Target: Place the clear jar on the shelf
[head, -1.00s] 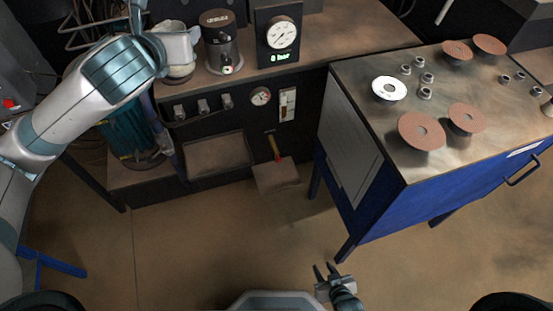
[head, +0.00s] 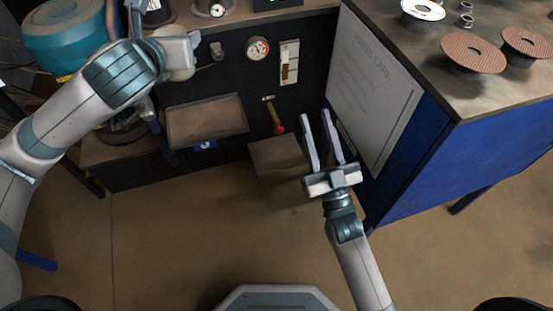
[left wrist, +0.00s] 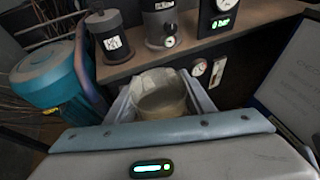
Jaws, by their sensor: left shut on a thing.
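The clear jar (left wrist: 162,98) is between the two fingers of my left gripper (left wrist: 158,82) in the left wrist view. It looks like a see-through cup with a pale yellowish lower part. My right gripper (head: 317,120) is open and empty, in front of the blue cabinet's left side. A brown shelf top (left wrist: 137,66) lies beyond the jar, bearing grey canisters (left wrist: 110,35).
The blue cabinet (head: 420,170) stands on the right with several brown discs (head: 473,52) on top. A red-handled tool (head: 276,122) hangs above a low ledge (head: 277,153). A blue-green tank (head: 65,40) is at the left. The floor in front is clear.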

